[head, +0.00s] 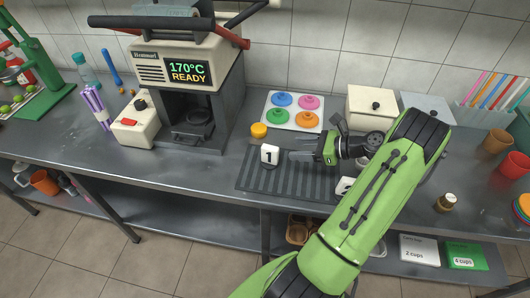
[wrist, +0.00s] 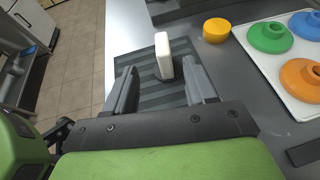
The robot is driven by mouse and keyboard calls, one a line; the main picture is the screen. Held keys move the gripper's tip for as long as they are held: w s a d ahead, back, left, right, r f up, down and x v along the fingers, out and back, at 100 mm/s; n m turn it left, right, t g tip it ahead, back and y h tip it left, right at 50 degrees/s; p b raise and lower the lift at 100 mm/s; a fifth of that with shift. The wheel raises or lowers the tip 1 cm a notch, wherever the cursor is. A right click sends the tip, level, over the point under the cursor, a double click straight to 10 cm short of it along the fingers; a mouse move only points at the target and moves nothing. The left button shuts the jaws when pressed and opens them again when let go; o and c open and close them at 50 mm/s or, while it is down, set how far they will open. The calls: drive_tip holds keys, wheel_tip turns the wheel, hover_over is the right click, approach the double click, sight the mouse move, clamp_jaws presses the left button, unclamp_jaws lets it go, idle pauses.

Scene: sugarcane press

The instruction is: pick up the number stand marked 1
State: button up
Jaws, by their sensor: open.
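The number stand marked 1 (head: 269,155) is a small white upright block with a black 1, on the dark ribbed mat (head: 258,180) on the counter. In the wrist view the stand (wrist: 163,56) shows edge-on, on a dark round base, ahead of and roughly between my fingertips. My gripper (head: 302,155) is open and empty, just right of the stand in the head view; it also shows in the wrist view (wrist: 161,84). I cannot tell whether a finger touches the stand. A second white number stand (head: 344,186) is partly hidden by my green arm.
A yellow round piece (head: 259,130) sits behind the stand. A white tray (head: 293,102) with coloured discs lies further back. The press (head: 186,80) reading "170°C READY" stands to the left. White boxes (head: 371,105) stand at the back right.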

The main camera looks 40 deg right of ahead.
sight(265, 149)
drive_tip(key=b+x, duration=0.1)
drive_tip(key=x, duration=0.3)
drive_tip(key=b+x, duration=0.1)
drive_tip(key=x, duration=0.3)
drive_tip(key=b+x, duration=0.1)
drive_tip(key=x, duration=0.3)
drive_tip(key=shift+w+d+f, duration=0.15)
drive_tip(key=shift+w+f, duration=0.1)
drive_tip(key=shift+f, duration=0.05)
drive_tip(key=shift+c, duration=0.4)
drive_tip(key=shift+r, duration=0.1)
clamp_jaws()
